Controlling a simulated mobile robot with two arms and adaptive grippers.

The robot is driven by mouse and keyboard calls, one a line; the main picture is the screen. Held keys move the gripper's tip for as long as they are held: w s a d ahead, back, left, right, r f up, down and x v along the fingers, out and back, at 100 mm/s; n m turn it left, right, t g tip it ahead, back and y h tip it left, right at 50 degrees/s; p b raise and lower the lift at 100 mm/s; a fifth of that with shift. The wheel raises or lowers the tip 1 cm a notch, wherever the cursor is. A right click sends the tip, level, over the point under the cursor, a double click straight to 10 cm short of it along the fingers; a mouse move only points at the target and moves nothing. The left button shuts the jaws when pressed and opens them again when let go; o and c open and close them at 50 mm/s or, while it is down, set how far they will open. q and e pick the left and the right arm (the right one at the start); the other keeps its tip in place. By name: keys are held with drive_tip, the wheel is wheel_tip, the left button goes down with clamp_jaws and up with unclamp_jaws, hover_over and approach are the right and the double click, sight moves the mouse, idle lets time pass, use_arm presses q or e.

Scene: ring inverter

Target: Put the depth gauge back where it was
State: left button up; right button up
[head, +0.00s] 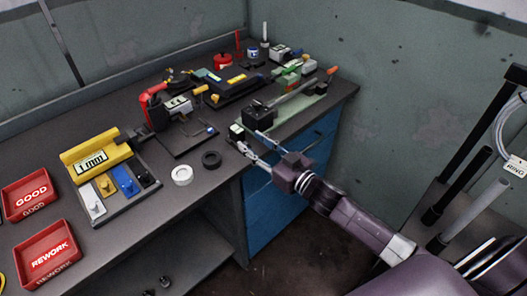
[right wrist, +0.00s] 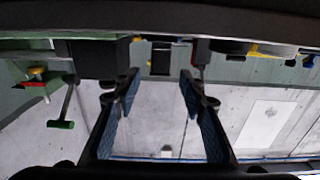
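My right gripper (head: 248,139) reaches in from the lower right to the bench's front edge. Its fingers are spread apart in the right wrist view (right wrist: 160,82). A small dark instrument with a pale display (head: 236,131) sits at the bench edge by the fingertips; it may be the depth gauge, but it is too small to be sure. In the right wrist view a small dark block (right wrist: 160,58) shows beyond the gap between the fingers, with no clear contact. Another digital device (head: 178,105) stands farther back. My left gripper is out of view.
Red GOOD (head: 32,193) and REWORK (head: 47,256) trays lie at the left, near a yellow 1 mm block (head: 95,160). A black block with a long bar (head: 258,113) stands behind the gripper.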

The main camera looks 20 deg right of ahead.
drive_tip(key=shift+v, duration=2.15)
drive_tip(key=s+d+f+m+g+h, duration=0.1)
drive_tip(key=d+f+g+h, duration=0.15)
drive_tip(key=f, duration=0.65)
drive_tip(key=s+d+f+m+g+h, duration=0.1)
drive_tip(key=d+f+h, duration=0.15)
drive_tip(key=f, duration=0.75)
drive_tip(key=s+d+f+g+h, duration=0.1)
drive_tip(key=s+f+g, duration=0.1)
drive_tip(key=s+f, duration=0.7)
drive_tip(key=s+d+f+g, duration=0.25)
drive_tip(key=s+f, duration=0.25)
drive_tip(key=f, duration=0.7)
drive_tip(key=s+a+f+g, duration=0.2)
drive_tip(key=s+f, duration=0.4)
drive_tip(key=s, duration=0.5)
drive_tip(key=s+a+f+g, duration=0.3)
drive_tip(key=s+f, duration=0.3)
drive_tip(key=s, duration=0.5)
drive_tip(key=s+a+f+g, duration=0.3)
drive_tip(key=s+f, duration=0.3)
drive_tip(key=s, duration=0.5)
drive_tip(key=shift+a, duration=0.5)
